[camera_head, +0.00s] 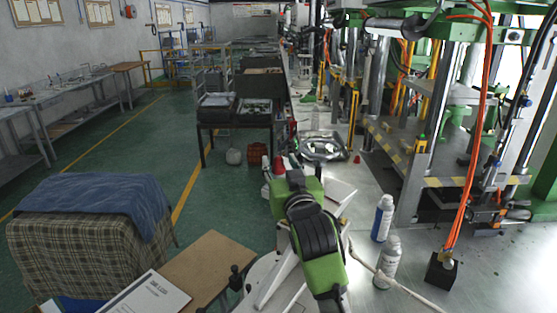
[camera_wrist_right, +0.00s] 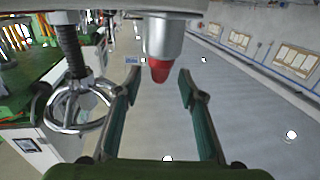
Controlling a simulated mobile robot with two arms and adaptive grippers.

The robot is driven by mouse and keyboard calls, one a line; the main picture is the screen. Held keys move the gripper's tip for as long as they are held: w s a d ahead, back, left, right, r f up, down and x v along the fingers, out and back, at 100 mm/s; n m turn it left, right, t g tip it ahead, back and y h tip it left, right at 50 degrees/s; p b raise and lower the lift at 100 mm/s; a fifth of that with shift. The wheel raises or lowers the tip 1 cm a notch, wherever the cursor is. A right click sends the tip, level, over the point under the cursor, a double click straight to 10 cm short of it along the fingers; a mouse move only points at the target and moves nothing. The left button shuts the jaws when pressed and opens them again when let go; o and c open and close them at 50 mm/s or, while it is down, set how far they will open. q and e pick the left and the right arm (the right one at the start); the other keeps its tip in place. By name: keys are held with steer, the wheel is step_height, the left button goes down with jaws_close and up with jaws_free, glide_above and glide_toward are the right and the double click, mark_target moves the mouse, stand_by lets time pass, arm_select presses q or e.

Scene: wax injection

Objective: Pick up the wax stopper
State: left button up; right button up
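In the right wrist view, a red tapered piece (camera_wrist_right: 160,71), which looks like the wax stopper, sits at the end of a silver cylinder (camera_wrist_right: 164,40). My right gripper (camera_wrist_right: 158,78) is open, with one green-lined finger on each side of the red piece. A gap shows on both sides and nothing is gripped. In the head view, my green and black right arm (camera_head: 318,235) hides its own fingers. A small red piece (camera_head: 277,165) shows just beyond it; I cannot tell whether it is the same one. My left gripper is not in view.
A metal tray (camera_head: 323,147) and another red cone (camera_head: 357,158) lie beyond.

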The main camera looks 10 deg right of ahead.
steer(key=shift+w+f, duration=0.1)
steer(key=shift+w, duration=1.1)
steer(key=shift+s, duration=0.1)
jaws_close()
